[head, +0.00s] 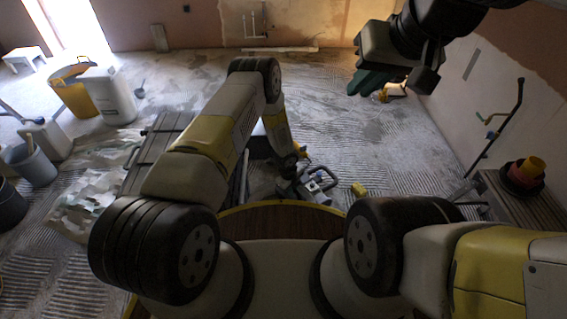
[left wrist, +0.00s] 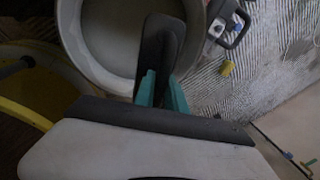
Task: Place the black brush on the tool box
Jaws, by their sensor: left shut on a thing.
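The black brush (left wrist: 160,45) shows in the left wrist view as a dark oblong piece between the teal fingers of my left gripper (left wrist: 163,82). The gripper is shut on it. In the head view my left forearm reaches down near the middle, and its dark end (head: 288,166) is small there; the brush cannot be made out. A dark grey ribbed box with a side handle, which looks like the tool box (head: 163,130), lies left of that arm, partly hidden by it. My right gripper (head: 376,80) hangs at the upper right, away from the box; its opening is unclear.
A grey tool with a loop handle (head: 318,184) and a yellow block (head: 359,190) lie on the floor ahead. A round pale rim (left wrist: 88,70) shows below the brush. A yellow bucket (head: 73,92) and white container (head: 107,96) stand left. Floor beyond is mostly clear.

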